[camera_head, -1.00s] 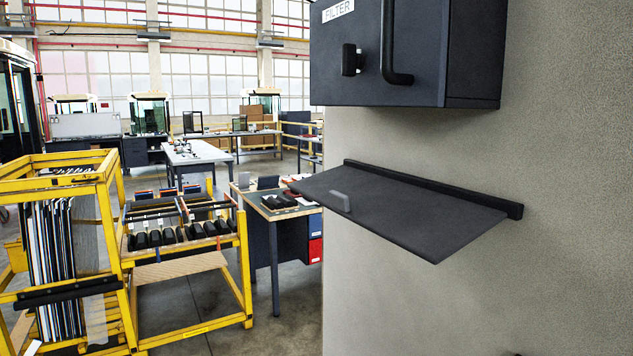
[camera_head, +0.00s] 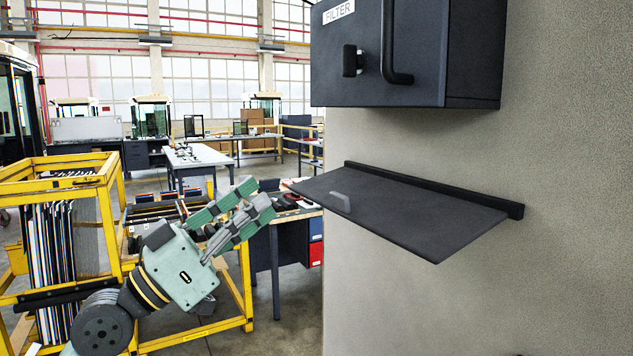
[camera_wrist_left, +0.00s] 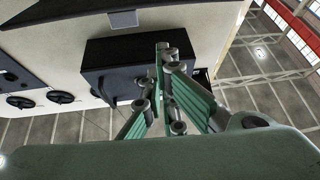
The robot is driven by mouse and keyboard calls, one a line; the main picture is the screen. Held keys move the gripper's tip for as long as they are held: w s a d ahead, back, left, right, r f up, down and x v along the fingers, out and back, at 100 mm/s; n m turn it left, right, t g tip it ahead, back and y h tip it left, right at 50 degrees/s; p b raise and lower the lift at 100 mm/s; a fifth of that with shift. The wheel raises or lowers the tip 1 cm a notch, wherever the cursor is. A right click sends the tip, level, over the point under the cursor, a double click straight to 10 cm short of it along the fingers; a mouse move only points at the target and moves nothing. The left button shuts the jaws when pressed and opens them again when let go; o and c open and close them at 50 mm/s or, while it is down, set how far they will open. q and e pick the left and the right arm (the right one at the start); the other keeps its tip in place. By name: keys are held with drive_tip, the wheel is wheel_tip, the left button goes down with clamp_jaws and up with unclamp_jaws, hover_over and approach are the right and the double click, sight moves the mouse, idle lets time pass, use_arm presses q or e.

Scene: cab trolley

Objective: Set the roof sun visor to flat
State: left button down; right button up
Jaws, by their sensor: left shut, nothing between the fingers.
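The sun visor (camera_head: 410,212) is a dark flat panel hinged on a black bar (camera_head: 440,190) on the beige wall. It stands out from the wall, tilted a little down toward its front edge, with a small grey tab (camera_head: 341,202) at its left front. My left gripper (camera_head: 262,198), green and grey, is to the left of the visor, apart from it, fingers pointing up and right. It is shut and empty; its fingers also show in the left wrist view (camera_wrist_left: 165,65). My right gripper is not in view.
A dark box labelled FILTER (camera_head: 400,55), with a knob and a bar handle, is fixed to the wall above the visor. A yellow rack (camera_head: 115,200) with panels stands behind my left arm. A workbench (camera_head: 290,235) stands behind the gripper. The space below the visor is clear.

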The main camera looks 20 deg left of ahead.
use_arm(q)
drive_tip(key=s+d+r+h, duration=0.1)
drive_tip(key=s+r+m+g, duration=0.1)
drive_tip(key=s+d+m+h, duration=0.1)
drive_tip(key=shift+s+d+r+h, duration=0.3)
drive_tip(key=shift+s+d+r, duration=0.05)
drive_tip(key=shift+s+r, duration=0.05)
drive_tip(key=p+x, duration=0.9)
drive_tip(key=x, duration=0.2)
wheel_tip(320, 180, down, 5)
drive_tip(key=shift+r+b, duration=0.2)
drive_tip(key=shift+b, duration=0.55)
